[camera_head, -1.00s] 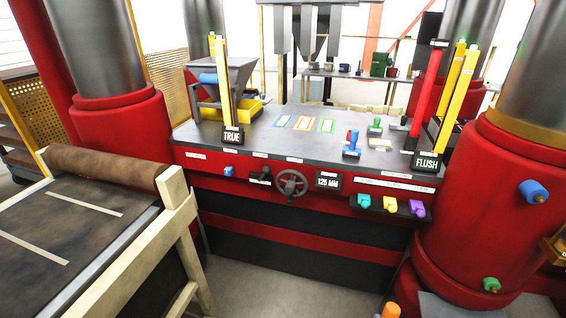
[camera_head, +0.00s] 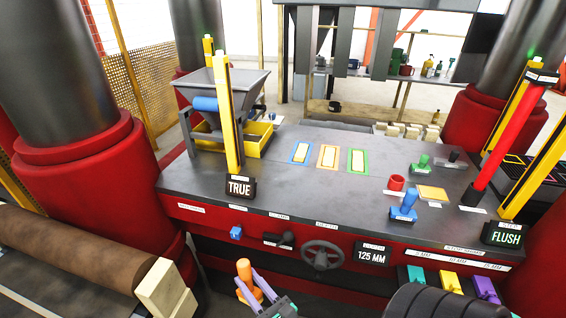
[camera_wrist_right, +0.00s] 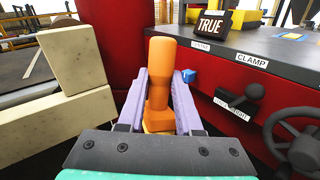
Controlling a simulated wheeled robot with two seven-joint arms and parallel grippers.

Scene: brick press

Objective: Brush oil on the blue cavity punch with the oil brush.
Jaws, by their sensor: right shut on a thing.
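My right gripper (camera_head: 256,290) is low in front of the press, shut on an orange handle (camera_head: 244,272), seemingly the oil brush. In the right wrist view the orange handle (camera_wrist_right: 160,75) stands upright between the lilac fingers (camera_wrist_right: 158,105); its bristles cannot be made out. A blue-framed cavity (camera_head: 300,152) lies leftmost of three on the press table. Dark grey punches hang at the top; the left one (camera_head: 304,40) is roughly above it, its lower face not visible. A blue stamp-like tool (camera_head: 404,206) stands on the table's right. My left gripper is not in view.
A red cup (camera_head: 396,183) and a green stamp (camera_head: 422,163) stand on the table (camera_head: 260,195). A yellow post (camera_head: 233,130), hopper (camera_head: 225,90) and red post (camera_head: 505,145) rise at its sides. A handwheel (camera_head: 322,255) juts from the front. A roller (camera_head: 70,250) is at left.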

